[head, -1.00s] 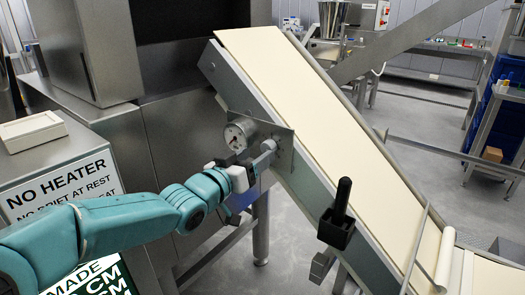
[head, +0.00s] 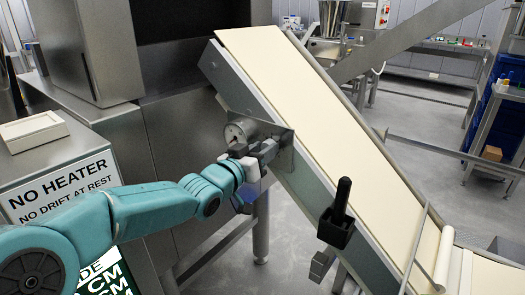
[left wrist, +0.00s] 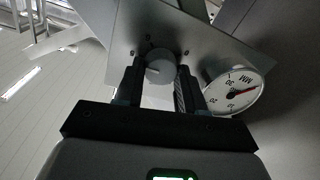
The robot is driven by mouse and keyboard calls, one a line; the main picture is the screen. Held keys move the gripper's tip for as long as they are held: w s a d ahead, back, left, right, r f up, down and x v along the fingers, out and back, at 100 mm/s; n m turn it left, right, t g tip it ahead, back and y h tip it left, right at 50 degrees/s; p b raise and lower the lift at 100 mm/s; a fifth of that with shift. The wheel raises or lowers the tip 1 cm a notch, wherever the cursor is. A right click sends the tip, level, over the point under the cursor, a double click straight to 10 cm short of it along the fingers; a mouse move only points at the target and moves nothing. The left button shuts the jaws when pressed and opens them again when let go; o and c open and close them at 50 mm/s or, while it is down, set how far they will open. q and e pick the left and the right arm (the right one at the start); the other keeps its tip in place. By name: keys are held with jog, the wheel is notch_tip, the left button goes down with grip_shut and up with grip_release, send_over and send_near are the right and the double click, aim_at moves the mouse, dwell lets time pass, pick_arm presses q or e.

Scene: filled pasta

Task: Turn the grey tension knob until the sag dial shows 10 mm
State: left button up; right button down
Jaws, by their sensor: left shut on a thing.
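The grey tension knob (left wrist: 159,72) sits on a metal plate (left wrist: 205,35) at the side of the inclined belt. In the left wrist view it lies between the two dark fingers of my left gripper (left wrist: 160,85), which is shut on it. The white round sag dial (left wrist: 224,82) is just right of the fingers, turned in the picture, with a red needle pointing right; I cannot read its value surely. In the head view my left gripper (head: 262,153) is at the plate, hiding the knob and part of the dial (head: 236,131). My right gripper is not in view.
The pale belt (head: 320,120) slopes down to the right. A black handle (head: 342,195) in a holder stands out from its side rail. A grey cabinet (head: 60,165) with a "NO HEATER" sign stands at left, under my left arm. Floor at right is mostly clear.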

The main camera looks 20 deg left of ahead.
pick_arm(q)
jog(key=shift+a+n+p, duration=0.1)
jog(key=shift+n+p, duration=2.5)
jog(key=shift+n, duration=1.6)
jog(key=o, duration=1)
jog(key=shift+o, duration=0.2)
jog(key=v, duration=1.6)
jog(key=shift+a+r+b, duration=0.2)
jog(key=shift+r+b, duration=0.05)
jog(key=shift+b, duration=0.15)
